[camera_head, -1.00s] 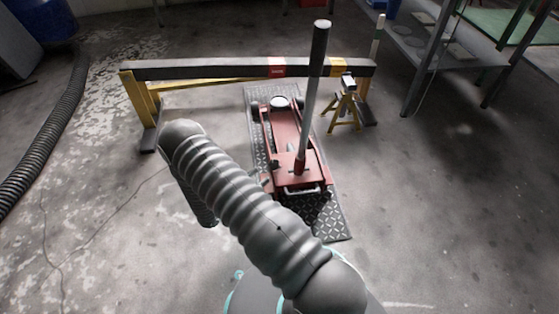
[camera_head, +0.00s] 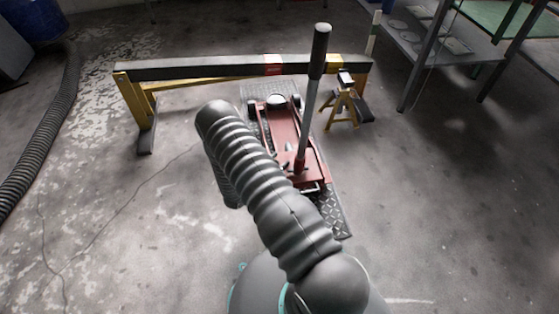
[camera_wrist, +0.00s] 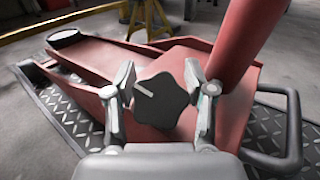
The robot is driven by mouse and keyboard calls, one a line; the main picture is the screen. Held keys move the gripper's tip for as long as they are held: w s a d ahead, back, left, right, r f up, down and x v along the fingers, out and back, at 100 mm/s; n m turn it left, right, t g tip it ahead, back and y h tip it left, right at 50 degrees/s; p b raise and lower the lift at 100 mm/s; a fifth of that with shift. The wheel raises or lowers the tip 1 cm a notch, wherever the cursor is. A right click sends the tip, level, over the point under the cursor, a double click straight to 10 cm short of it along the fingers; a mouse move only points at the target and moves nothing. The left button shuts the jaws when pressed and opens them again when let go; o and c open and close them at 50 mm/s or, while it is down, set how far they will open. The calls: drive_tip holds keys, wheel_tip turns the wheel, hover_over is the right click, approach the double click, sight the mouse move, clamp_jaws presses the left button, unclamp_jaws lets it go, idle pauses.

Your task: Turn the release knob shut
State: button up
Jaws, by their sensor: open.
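The release knob (camera_wrist: 162,99) is a dark, lobed knob with a pale pointer line aimed up and left. It sits on the red floor jack (camera_wrist: 110,58) in the wrist view. My gripper (camera_wrist: 163,85) is open, with one finger on each side of the knob; I cannot tell whether either finger touches it. In the head view the jack (camera_head: 281,127) stands on a tread plate, its handle (camera_head: 311,95) rising upright with a slight lean. My arm hides the knob and gripper there.
A low beam (camera_head: 200,69) on yellow legs crosses behind the jack. A yellow jack stand (camera_head: 342,106) is right of the handle. A metal shelf (camera_head: 425,45) stands at the back right, and a black hose (camera_head: 45,130) lies left. The floor at left and right is mostly clear.

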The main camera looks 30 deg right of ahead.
drive_tip(key=c, duration=0.8)
drive_tip(key=shift+c, duration=0.2)
drive_tip(key=shift+a+f+m+g+h+b, duration=0.1)
drive_tip(key=shift+m+g+h+b, duration=0.05)
drive_tip(key=shift+m+g+b, duration=0.45)
drive_tip(key=shift+f+m+g+h+b, duration=0.1)
drive_tip(key=shift+m+g+h+b, duration=0.05)
drive_tip(key=shift+m+g+b, duration=0.4)
drive_tip(key=m+g+b, duration=0.2)
drive_tip(key=m, duration=0.1)
drive_tip(key=shift+s+m+g, duration=0.2)
drive_tip(key=shift+m+g, duration=0.05)
drive_tip(key=shift+g, duration=0.1)
drive_tip(key=shift+o, duration=0.2)
drive_tip(key=m+g+b, duration=0.1)
drive_tip(key=m+g, duration=0.2)
drive_tip(key=shift+s+r, duration=0.1)
drive_tip(key=shift+s, duration=0.05)
drive_tip(key=shift+s+m+g+y, duration=0.15)
drive_tip(key=shift+m+g+y, duration=0.4)
drive_tip(key=shift+m+g, duration=0.35)
drive_tip(key=shift+s+m+g+y, duration=0.1)
drive_tip(key=shift+m+g+y, duration=0.5)
drive_tip(key=shift+m, duration=0.5)
drive_tip(key=shift+c, duration=0.2)
